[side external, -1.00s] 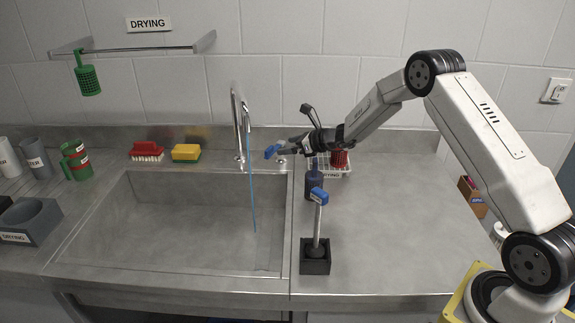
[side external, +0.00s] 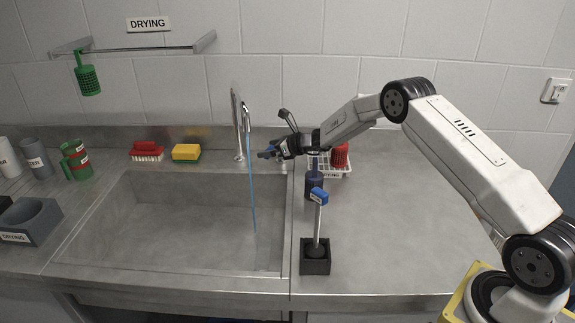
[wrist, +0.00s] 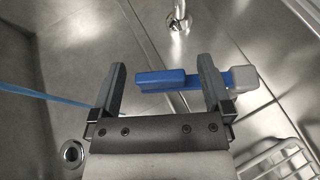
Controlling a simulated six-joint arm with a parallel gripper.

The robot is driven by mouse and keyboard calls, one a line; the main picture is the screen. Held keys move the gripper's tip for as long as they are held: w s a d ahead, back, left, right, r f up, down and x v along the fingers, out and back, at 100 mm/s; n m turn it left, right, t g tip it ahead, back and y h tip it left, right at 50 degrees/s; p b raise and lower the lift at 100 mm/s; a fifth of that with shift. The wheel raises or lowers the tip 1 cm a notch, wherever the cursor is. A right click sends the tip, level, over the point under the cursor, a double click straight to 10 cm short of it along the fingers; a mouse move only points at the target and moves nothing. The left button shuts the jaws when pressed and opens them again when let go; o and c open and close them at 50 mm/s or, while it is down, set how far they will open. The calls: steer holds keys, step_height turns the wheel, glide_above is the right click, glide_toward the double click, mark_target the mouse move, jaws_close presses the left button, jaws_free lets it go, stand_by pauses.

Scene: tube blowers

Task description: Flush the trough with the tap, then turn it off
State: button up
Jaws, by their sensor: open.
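The steel trough (side external: 150,235) is sunk in the counter, and the tap spout (side external: 238,120) stands at its back right. A thin blue stream of water (side external: 252,190) falls from the spout into the trough. My gripper (side external: 265,154) is at the back right corner of the trough, beside the tap. In the wrist view, the blue lever (wrist: 163,78) with its grey end block (wrist: 243,77) lies across the right finger, its blue end between the spread fingers. My gripper (wrist: 163,88) is open there. I cannot tell whether the right finger touches the lever.
A dark bottle (side external: 314,180) and a blue-headed brush in a black holder (side external: 316,262) stand right of the trough. A white rack (side external: 335,170) with a red cup is behind them. A red brush (side external: 146,151) and yellow sponge (side external: 186,152) lie behind the trough.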

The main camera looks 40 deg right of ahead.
steer(key=shift+w+a+f, duration=0.1)
steer(key=shift+w+f, duration=0.05)
steer(key=shift+w, duration=0.05)
jaws_close()
stand_by(0.3)
steer(key=shift+s+y, duration=0.1)
steer(key=shift+y, duration=0.2)
steer(key=shift+s+d+n+g+y, duration=0.3)
steer(key=shift+s+n+g+y, duration=0.15)
steer(key=shift+n+y, duration=0.3)
steer(key=shift+s+d+n+g+y, duration=0.3)
steer(key=shift+s+n+g+y, duration=0.15)
steer(key=shift+n+y, duration=0.3)
jaws_free()
